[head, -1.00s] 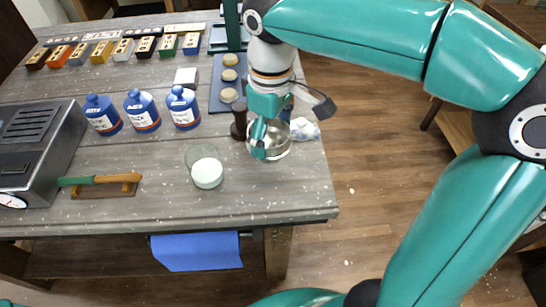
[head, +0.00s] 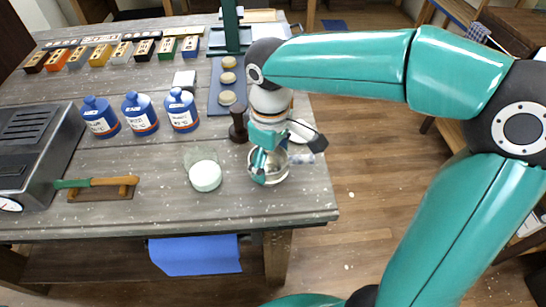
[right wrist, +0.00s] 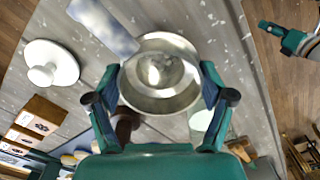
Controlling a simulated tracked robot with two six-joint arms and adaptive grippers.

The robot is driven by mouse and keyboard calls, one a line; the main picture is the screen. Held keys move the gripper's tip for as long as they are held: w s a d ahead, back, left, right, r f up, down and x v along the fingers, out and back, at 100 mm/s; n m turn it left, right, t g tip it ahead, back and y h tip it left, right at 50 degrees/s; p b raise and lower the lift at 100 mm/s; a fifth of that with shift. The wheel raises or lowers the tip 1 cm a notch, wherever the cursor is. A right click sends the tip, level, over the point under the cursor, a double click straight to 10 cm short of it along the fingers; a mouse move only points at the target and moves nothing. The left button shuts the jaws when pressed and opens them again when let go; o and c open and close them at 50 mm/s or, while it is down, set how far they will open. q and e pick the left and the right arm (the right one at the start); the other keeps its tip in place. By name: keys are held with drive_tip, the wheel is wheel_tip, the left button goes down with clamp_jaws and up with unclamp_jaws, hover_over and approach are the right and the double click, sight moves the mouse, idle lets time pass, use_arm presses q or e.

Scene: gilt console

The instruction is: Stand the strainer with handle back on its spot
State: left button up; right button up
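A shiny round metal bowl (head: 270,172) is at my right gripper, near the table's front right; in the right wrist view the bowl (right wrist: 160,98) fills the space between the fingers. One round rim shows inside or over another there. No handle or mesh shows, so I cannot tell whether the strainer is part of it. My right gripper (head: 262,170) has a finger against each side of the bowl and looks shut on it. A teal gripper (right wrist: 272,30), likely my left, shows small in the right wrist view; its fingers are unclear.
A dark brown turned piece (head: 238,125) stands behind. The front edge is clear.

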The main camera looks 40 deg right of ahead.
sight(271, 167)
drive_tip(key=o, duration=0.3)
drive_tip(key=shift+r, duration=0.15)
wheel_tip(271, 167, up, 12)
drive_tip(key=p, duration=0.1)
drive_tip(key=shift+p, duration=0.4)
idle(0.4)
